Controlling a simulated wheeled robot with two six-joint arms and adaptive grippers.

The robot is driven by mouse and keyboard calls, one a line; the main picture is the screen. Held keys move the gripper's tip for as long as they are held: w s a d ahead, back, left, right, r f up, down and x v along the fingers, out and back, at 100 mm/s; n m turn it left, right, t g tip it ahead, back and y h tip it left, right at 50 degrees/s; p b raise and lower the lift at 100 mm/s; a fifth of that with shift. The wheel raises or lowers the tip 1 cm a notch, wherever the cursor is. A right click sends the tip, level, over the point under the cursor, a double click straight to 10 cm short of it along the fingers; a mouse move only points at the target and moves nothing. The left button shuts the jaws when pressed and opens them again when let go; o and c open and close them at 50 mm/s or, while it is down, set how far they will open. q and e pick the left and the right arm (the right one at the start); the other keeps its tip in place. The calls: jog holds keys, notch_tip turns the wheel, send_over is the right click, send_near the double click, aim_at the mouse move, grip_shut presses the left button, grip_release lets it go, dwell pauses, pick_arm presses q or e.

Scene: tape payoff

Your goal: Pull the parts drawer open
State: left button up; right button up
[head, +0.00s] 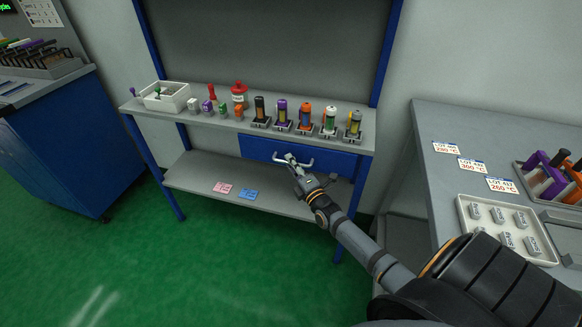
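The parts drawer (330,160) is a blue front under the right part of the grey workbench top. It looks flush with the bench, with no visible gap. A pale bar handle (308,166) runs across its front. My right gripper (291,160) is at the middle of this handle, with its arm coming in from the lower right. Its fingertips overlap the bar, and at this size I cannot tell whether they are closed around it. My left gripper is not in view.
Several coloured holders (305,118) stand in a row on the bench (222,118), above the drawer. A white bin (166,98) sits at its left end. A lower shelf (200,178) carries pink and blue cards. A grey table (440,185) stands close on the right. Green floor is open in front.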

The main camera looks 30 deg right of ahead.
jog(key=shift+w, duration=0.25)
jog(key=shift+c, duration=0.2)
grip_shut()
